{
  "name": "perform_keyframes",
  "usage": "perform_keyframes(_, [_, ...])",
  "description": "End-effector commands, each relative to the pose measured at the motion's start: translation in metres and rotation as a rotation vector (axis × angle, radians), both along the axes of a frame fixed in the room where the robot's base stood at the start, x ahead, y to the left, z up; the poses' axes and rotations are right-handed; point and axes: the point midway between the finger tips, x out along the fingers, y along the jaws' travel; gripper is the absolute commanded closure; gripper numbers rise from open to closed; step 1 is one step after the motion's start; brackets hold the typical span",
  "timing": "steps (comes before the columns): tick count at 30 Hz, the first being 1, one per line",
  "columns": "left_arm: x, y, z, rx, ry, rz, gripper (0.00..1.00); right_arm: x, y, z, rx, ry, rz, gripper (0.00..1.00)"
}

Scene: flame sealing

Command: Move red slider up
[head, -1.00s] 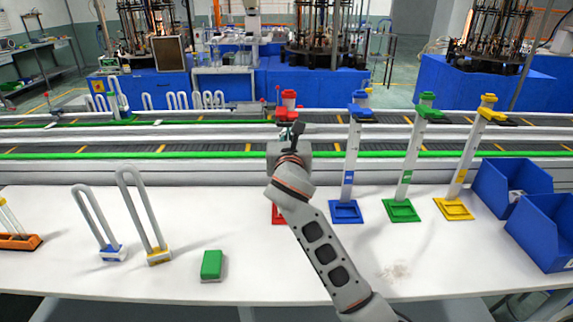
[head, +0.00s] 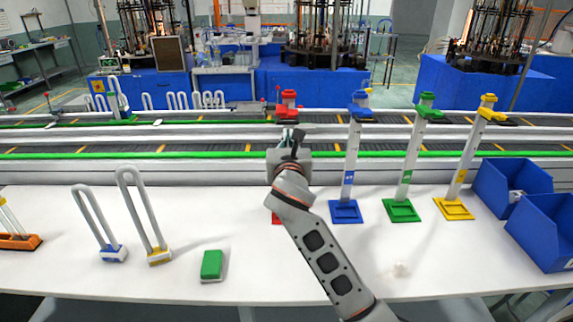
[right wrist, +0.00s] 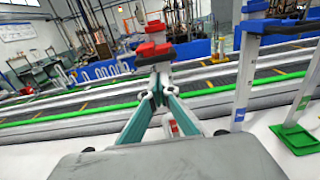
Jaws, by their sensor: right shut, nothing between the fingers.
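The red stand has a red cap (head: 288,96) and a red slider (head: 287,114) just below it, near the top of its post. In the right wrist view the slider (right wrist: 154,51) shows just above my fingertips, below the red cap (right wrist: 154,27). My right gripper (head: 291,132) is in front of the post with its fingers pointing up, just under the slider. In the right wrist view its fingertips (right wrist: 158,88) are together with nothing between them. Whether they touch the slider is unclear. My arm hides most of the red base (head: 275,217). My left gripper is not in view.
Blue (head: 346,211), green (head: 404,210) and yellow (head: 454,209) stands are to the right, then blue bins (head: 541,230). A green block (head: 211,265) and bent tubes (head: 140,205) are on the left table. A conveyor (head: 200,143) runs behind.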

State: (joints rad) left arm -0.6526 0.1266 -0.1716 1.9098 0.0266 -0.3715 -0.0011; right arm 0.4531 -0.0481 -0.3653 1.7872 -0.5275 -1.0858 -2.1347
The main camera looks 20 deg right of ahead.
Motion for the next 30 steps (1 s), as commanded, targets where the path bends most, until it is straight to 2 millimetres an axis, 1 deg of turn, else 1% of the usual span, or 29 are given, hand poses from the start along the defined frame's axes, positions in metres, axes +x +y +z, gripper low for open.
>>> perform_keyframes(3, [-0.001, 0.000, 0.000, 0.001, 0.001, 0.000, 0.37, -0.011, 0.003, 0.000, 0.001, 0.001, 0.000, 1.00])
perform_keyframes(24, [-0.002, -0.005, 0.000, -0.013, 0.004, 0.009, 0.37, -0.072, 0.020, 0.000, 0.001, 0.001, 0.000, 1.00])
perform_keyframes(30, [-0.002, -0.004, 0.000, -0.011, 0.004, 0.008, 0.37, -0.084, 0.024, 0.000, 0.000, 0.000, -0.001, 1.00])
